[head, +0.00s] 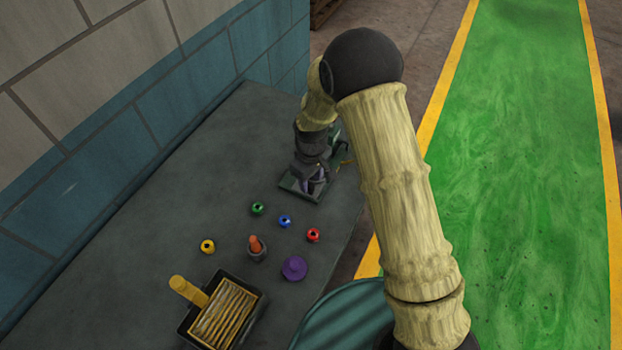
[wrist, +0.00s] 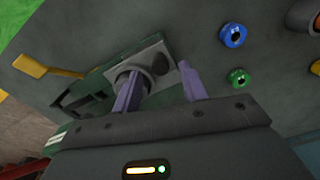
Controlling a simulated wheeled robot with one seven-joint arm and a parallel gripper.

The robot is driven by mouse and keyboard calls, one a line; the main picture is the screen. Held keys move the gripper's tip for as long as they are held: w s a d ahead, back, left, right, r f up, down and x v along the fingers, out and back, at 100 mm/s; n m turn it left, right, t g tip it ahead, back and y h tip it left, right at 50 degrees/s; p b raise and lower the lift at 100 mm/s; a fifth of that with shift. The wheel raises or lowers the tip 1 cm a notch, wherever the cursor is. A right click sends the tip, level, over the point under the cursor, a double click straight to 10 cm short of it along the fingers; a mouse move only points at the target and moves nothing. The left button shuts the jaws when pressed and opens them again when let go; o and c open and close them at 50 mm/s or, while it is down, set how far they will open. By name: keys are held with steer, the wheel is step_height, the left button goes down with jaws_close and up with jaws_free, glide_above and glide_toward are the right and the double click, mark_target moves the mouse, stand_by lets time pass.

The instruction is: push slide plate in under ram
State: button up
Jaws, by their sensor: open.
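In the wrist view a green press base (wrist: 180,48) carries a light grey plate (wrist: 148,52), which looks like the slide plate. A grey ring-shaped part (wrist: 122,72) and a dark round spot show on the plate. My gripper (wrist: 160,72) is open, with its two purple fingers apart over the plate. The left finger overlaps the ring and the right finger is near the base's edge; contact cannot be told. In the head view my gripper (head: 315,184) is low over the green base (head: 290,184), and my arm hides most of the press. I cannot make out the ram clearly.
Blue (head: 285,221), green (head: 257,208), red (head: 313,235) and yellow (head: 208,246) small rings lie on the grey bench (head: 190,190). A wall (head: 100,130) borders the left.

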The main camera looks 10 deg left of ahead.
steer(key=shift+f, duration=0.85)
jaws_close()
steer(key=shift+w+d, duration=0.25)
steer(key=shift+w, duration=0.55)
steer(key=shift+w+d, duration=0.2)
steer(key=shift+w, duration=0.55)
steer(key=shift+w+d, duration=0.25)
steer(key=shift+w, duration=0.55)
jaws_free()
steer(key=shift+s, duration=0.15)
steer(key=shift+d, duration=0.1)
